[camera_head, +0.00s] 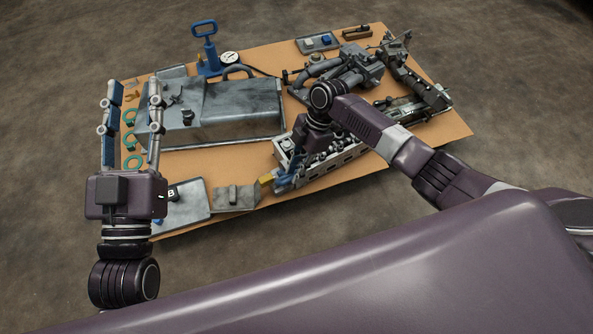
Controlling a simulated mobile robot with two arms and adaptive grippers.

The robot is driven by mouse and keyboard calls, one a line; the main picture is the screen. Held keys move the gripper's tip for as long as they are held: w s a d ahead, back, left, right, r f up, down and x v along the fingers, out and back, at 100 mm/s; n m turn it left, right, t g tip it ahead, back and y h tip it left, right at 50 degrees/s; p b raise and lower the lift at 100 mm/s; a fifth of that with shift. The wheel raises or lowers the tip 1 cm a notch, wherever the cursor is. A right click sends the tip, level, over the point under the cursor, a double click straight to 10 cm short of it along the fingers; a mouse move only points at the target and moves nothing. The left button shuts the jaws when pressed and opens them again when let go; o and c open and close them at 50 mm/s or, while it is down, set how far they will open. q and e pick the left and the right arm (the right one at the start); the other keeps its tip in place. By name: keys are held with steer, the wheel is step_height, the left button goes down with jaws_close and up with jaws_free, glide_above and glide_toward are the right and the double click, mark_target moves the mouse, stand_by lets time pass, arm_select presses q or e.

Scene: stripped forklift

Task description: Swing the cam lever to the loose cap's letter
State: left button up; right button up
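A small dark cap (172,194) marked with a white letter B is on the grey tray (195,213) at the table's front left. My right gripper (289,172) reaches down at the near end of a long grey engine part (345,158). A yellow piece (266,179) shows beside its blue finger; I cannot tell whether it touches it. The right fingers are largely hidden. I cannot make out the cam lever for certain.
A big grey metal cover (240,105) fills the left middle of the table (215,218). A blue-handled tool (205,45) and round gauge (229,58) stand behind it. Green rings (133,162) lie left. A grey plate (234,197) lies in front. Machine parts crowd the right.

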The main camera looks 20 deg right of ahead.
steer(key=o, duration=0.3)
steer(key=shift+w+a+f, duration=0.15)
steer(key=v, duration=1.2)
